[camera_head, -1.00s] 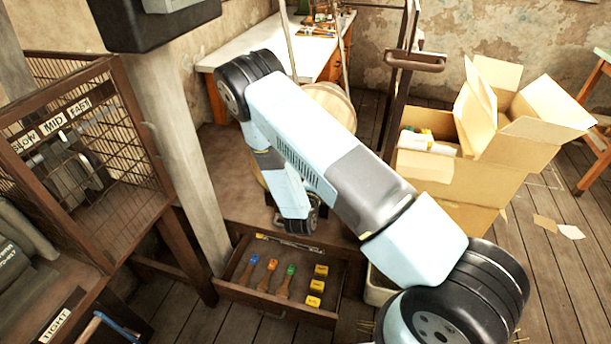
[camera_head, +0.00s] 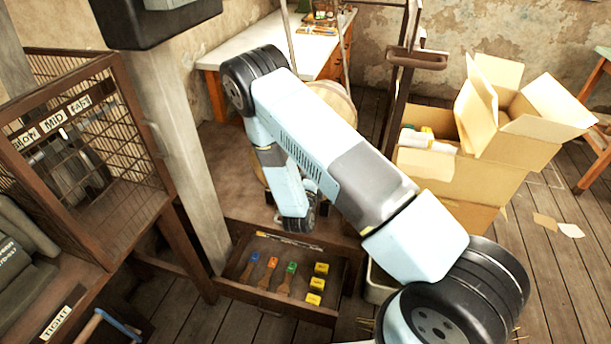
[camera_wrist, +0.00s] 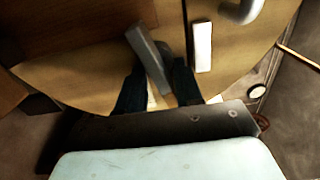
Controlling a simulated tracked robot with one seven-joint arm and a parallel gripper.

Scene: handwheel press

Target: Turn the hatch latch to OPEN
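In the wrist view a round, light wooden hatch (camera_wrist: 80,80) fills the middle. A grey lever (camera_wrist: 146,50), apparently the latch handle, stands tilted on it, its upper end leaning left. The two dark fingers of my gripper (camera_wrist: 157,76) are apart, with the lever's lower part between them. The lever is close to the right finger; contact cannot be told. A gap shows on the left. A white plate (camera_wrist: 202,47) lies right of the lever, its text unreadable. In the head view my arm hides the gripper and latch; part of the round wooden hatch (camera_head: 340,100) shows behind it.
A pale curved handle (camera_wrist: 240,12) is at the wrist view's upper right. In the head view an open drawer (camera_head: 275,305) with brushes and yellow blocks is below my arm. A wooden post (camera_head: 180,150) and wire cage (camera_head: 115,145) stand left, cardboard boxes (camera_head: 470,180) right.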

